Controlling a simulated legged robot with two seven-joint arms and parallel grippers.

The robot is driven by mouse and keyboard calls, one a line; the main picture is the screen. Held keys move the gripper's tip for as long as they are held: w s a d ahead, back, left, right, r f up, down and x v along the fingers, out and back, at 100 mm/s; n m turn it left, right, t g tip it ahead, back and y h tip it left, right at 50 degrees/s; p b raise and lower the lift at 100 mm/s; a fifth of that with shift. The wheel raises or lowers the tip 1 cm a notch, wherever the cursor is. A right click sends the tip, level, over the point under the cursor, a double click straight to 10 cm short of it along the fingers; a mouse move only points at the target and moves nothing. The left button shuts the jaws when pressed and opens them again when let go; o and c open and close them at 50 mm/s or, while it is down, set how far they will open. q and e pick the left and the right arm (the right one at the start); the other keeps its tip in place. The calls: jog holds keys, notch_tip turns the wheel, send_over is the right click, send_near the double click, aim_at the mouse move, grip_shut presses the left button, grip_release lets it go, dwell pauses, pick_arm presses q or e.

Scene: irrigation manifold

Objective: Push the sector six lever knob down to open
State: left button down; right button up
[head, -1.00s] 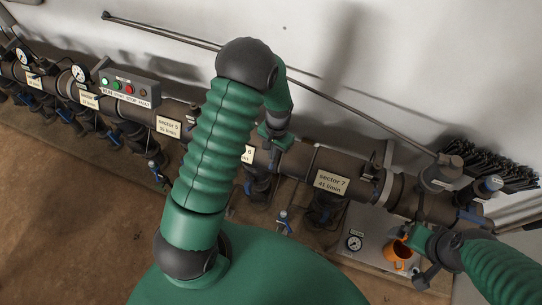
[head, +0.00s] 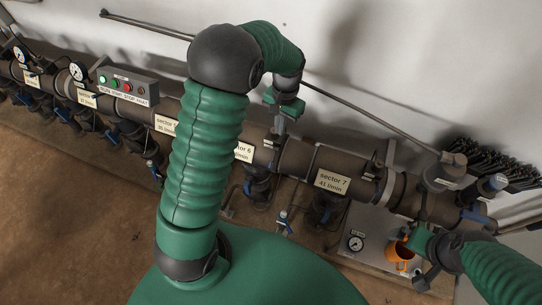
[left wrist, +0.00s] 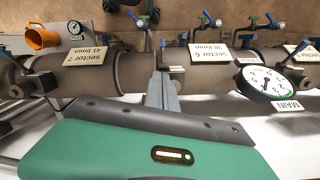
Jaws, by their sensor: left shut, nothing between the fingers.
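The sector 6 label (head: 244,152) is partly hidden behind my left arm in the head view; it shows whole in the left wrist view (left wrist: 197,54). Below it in the head view is a valve with a blue handle (head: 248,187). My left gripper (head: 279,128) is shut and empty, over the pipe right of that label. In the left wrist view its fingers (left wrist: 161,75) point toward the pipe, between the sector 6 and sector 7 labels. I see no contact with a lever. My right gripper (head: 407,239) is beside the orange mug (head: 398,255); its jaws are unclear.
The sector 7 label (head: 333,182) is on the pipe to the right. A grey plate (head: 371,231) carries a gauge (head: 355,244) and the mug. A button box (head: 128,84) stands at left. In the left wrist view, a MAIN gauge (left wrist: 266,84) is right of my fingers.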

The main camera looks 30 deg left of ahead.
pick_arm(q)
jog(key=r, duration=0.5)
jog(key=shift+w+d+r, duration=0.1)
jog(key=shift+w+r, duration=0.25)
jog(key=shift+r, duration=0.05)
